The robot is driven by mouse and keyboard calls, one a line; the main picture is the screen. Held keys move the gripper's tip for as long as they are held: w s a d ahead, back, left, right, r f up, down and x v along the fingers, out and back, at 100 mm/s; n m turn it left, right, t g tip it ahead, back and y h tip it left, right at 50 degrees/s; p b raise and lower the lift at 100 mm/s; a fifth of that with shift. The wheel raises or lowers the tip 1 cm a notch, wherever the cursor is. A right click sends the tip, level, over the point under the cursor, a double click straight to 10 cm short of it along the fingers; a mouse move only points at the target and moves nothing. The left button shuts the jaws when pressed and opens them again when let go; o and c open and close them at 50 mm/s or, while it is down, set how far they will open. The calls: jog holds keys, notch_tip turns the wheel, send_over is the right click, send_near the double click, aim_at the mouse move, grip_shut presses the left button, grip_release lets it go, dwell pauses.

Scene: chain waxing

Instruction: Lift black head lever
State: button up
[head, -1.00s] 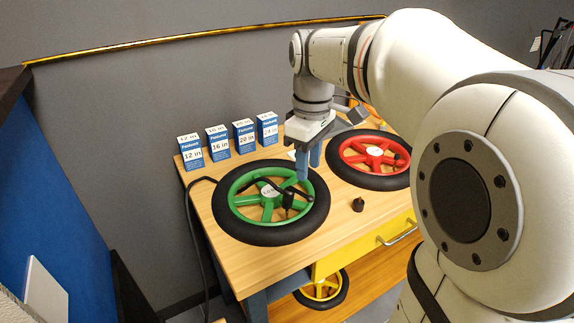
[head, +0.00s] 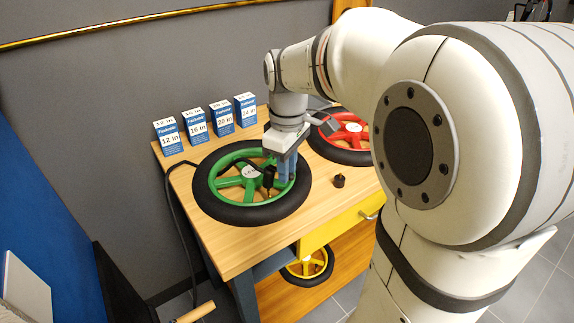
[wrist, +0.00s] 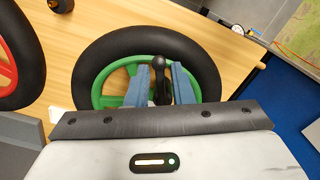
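The green wheel (head: 219,184) with a black tyre lies flat on the wooden table. A black pump head with a lever (head: 268,179) and a black hose sits at the wheel, over its right-hand spokes. My gripper (head: 287,180) points down over the right part of the wheel, right beside the black head. In the wrist view, the black lever (wrist: 159,76) stands between my two blue fingers, its round tip towards the tyre. The fingers are apart, with the lever between them and only narrow gaps. The lower part of the head is hidden by the gripper body.
A red wheel (head: 345,133) lies at the back right, behind my wrist. Several blue-and-white boxes (head: 196,126) stand along the back edge. A small black knob (head: 339,181) stands right of the green wheel. A yellow wheel (head: 306,265) is on the shelf below.

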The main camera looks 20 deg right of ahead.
aim_at(272, 166)
grip_shut()
jog(key=shift+r, duration=0.1)
jog(key=p, duration=0.2)
jog(key=r+g+h+p, duration=0.1)
jog(key=p, duration=0.1)
jog(key=shift+w+a+r+h, duration=0.15)
jog(key=shift+a+h, duration=0.1)
jog(key=shift+h, duration=0.05)
jog(key=p, duration=0.1)
jog(key=g+h+p, duration=0.1)
jog(key=p, duration=0.1)
jog(key=g+h+p, duration=0.1)
jog(key=shift+w+a+r+p, duration=0.2)
jog(key=shift+w+r+p, duration=0.05)
jog(key=shift+r+p, duration=0.15)
jog(key=g+h+p, duration=0.1)
jog(key=p, duration=0.1)
jog(key=w+a+g+h+p, duration=0.1)
jog(key=g+h+p, duration=0.1)
jog(key=p, duration=0.1)
jog(key=shift+r, duration=0.2)
jog(key=shift+w+a+g+h+p, duration=0.2)
jog(key=shift+g+h+p, duration=0.35)
jog(key=shift+p, duration=0.2)
jog(key=shift+w+a+g+h+p, duration=0.15)
jog(key=shift+g+h+p, duration=0.3)
jog(key=shift+g+p, duration=0.25)
jog(key=shift+f, duration=0.1)
